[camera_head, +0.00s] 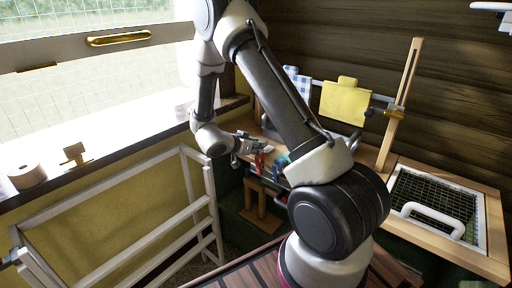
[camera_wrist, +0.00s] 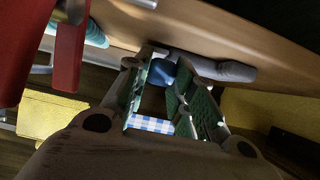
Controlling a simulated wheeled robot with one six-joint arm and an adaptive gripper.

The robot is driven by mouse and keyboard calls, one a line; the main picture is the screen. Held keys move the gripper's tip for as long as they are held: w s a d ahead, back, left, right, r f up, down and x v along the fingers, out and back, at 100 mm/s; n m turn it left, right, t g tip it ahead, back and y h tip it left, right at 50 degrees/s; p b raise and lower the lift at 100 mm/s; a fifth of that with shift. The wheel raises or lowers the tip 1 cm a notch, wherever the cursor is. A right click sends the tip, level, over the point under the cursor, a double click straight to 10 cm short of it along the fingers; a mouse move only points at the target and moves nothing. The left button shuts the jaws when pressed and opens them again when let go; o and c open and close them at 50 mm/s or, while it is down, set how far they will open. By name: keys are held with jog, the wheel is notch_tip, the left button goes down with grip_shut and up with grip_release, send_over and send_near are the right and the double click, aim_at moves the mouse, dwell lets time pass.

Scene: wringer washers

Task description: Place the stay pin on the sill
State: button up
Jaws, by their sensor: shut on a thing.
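My gripper (camera_head: 255,149) is low over the wooden worktop, right of the window sill (camera_head: 118,136). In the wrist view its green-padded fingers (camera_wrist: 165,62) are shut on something. A grey rounded bar (camera_wrist: 225,70) shows at the fingertips with a blue piece (camera_wrist: 164,73) beside it. The bar may be the stay pin, but I cannot tell for sure; the fingers hide part of it. The sill runs along under the window at the left, apart from my gripper.
A tan roll (camera_head: 27,175) and a small brass bracket (camera_head: 75,155) stand on the sill. A white slatted rack (camera_head: 150,243) stands below it. Red pegs (camera_head: 260,161) are close to my gripper. A yellow cloth (camera_head: 344,104) hangs on a rail behind.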

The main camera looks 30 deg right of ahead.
jog(key=shift+f, duration=0.15)
jog(key=o, duration=1)
